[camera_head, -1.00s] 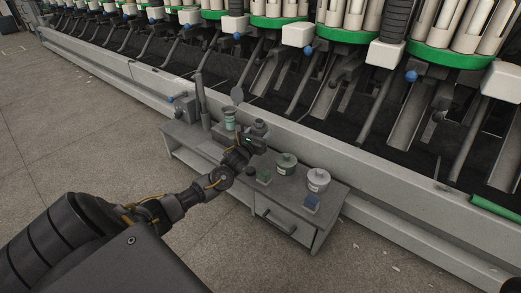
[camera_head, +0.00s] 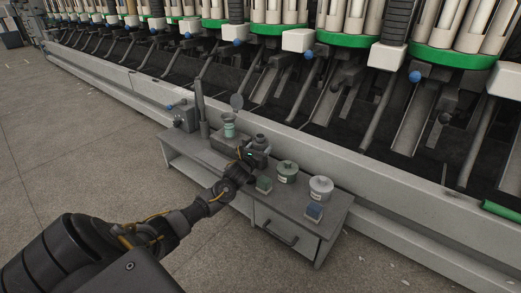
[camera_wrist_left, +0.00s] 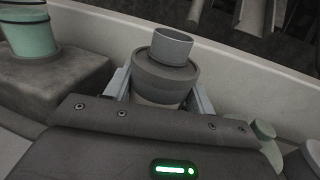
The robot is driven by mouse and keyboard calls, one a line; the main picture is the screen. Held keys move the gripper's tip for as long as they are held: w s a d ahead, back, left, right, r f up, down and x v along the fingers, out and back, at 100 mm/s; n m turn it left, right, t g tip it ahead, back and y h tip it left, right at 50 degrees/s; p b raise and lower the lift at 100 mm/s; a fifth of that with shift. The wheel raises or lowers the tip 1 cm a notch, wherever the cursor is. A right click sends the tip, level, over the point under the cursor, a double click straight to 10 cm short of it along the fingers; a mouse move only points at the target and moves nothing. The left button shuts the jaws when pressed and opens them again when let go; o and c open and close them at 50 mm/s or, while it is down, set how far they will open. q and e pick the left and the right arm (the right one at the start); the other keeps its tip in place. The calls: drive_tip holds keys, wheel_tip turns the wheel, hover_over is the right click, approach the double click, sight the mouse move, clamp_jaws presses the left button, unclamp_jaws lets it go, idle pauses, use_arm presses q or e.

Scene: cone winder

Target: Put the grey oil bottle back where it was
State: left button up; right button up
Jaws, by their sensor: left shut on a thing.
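The grey oil bottle (camera_wrist_left: 168,70) is between the fingers of my left gripper (camera_head: 258,150), over the grey bench. In the left wrist view its round shoulder and neck stand up between the two fingers, and it looks upright. In the head view only its dark top (camera_head: 260,139) shows clearly; the gripper and wrist hide its lower part. I cannot tell whether its base touches the bench top. My right gripper is not in view.
The winding machine's pale rail (camera_head: 300,146) runs close behind.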

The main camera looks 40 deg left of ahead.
use_arm(q)
drive_tip(key=shift+f, duration=0.1)
drive_tip(key=o, duration=1.2)
